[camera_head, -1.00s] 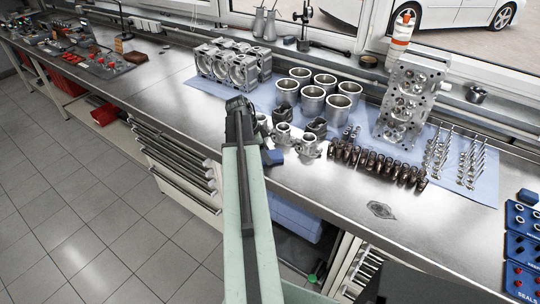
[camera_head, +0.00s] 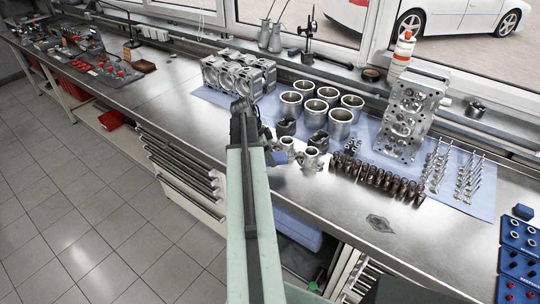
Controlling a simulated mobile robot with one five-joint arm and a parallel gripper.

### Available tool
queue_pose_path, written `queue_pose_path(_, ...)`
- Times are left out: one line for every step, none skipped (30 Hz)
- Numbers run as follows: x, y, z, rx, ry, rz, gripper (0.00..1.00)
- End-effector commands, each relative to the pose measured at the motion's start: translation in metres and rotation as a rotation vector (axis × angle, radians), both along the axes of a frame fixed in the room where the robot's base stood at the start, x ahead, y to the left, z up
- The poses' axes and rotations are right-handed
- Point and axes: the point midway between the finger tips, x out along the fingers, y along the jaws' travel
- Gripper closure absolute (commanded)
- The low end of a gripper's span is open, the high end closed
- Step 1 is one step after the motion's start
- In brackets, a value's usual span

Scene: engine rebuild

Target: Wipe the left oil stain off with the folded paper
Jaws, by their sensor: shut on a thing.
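A dark oil stain (camera_head: 380,223) lies on the bare steel bench near its front edge, to the right of my arm. It is the only stain I can make out. My gripper (camera_head: 268,148) is mostly hidden behind my own arm link. A small blue piece, seemingly the folded paper (camera_head: 277,158), shows just right of the link and appears held by the gripper. It is well to the left of the stain. Whether it touches the bench cannot be told.
Behind the stain stand a row of dark springs (camera_head: 377,180), valves (camera_head: 468,177) and a cylinder head (camera_head: 408,113) on a blue mat (camera_head: 483,204). Pistons (camera_head: 311,158) stand close to the paper. A blue tray (camera_head: 519,262) is at right. Bare steel surrounds the stain.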

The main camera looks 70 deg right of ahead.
Motion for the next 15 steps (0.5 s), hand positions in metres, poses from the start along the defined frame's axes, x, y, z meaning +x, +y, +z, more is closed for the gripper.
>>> queue_pose_path(0.0, 0.0, 0.0, 0.0, 0.0, 0.0, 0.82)
queue_pose_path(0.0, 0.0, 0.0, 0.0, 0.0, 0.0, 0.82)
queue_pose_path(0.0, 0.0, 0.002, 0.0, 0.0, 0.0, 0.82)
queue_pose_path(0.0, 0.0, 0.004, 0.0, 0.0, 0.0, 0.82)
queue_pose_path(0.0, 0.0, 0.006, 0.0, 0.0, 0.0, 0.82)
queue_pose_path(0.0, 0.0, 0.01, 0.0, 0.0, 0.0, 0.82)
queue_pose_path(0.0, 0.0, 0.014, 0.0, 0.0, 0.0, 0.82)
queue_pose_path(0.0, 0.0, 0.018, 0.0, 0.0, 0.0, 0.82)
queue_pose_path(0.0, 0.0, 0.023, 0.0, 0.0, 0.0, 0.82)
queue_pose_path(0.0, 0.0, 0.027, 0.0, 0.0, 0.0, 0.82)
queue_pose_path(0.0, 0.0, 0.03, 0.0, 0.0, 0.0, 0.82)
queue_pose_path(0.0, 0.0, 0.032, 0.0, 0.0, 0.0, 0.82)
queue_pose_path(0.0, 0.0, 0.033, 0.0, 0.0, 0.0, 0.82)
queue_pose_path(0.0, 0.0, 0.032, 0.0, 0.0, 0.0, 0.82)
queue_pose_path(0.0, 0.0, 0.031, 0.0, 0.0, 0.0, 0.82)
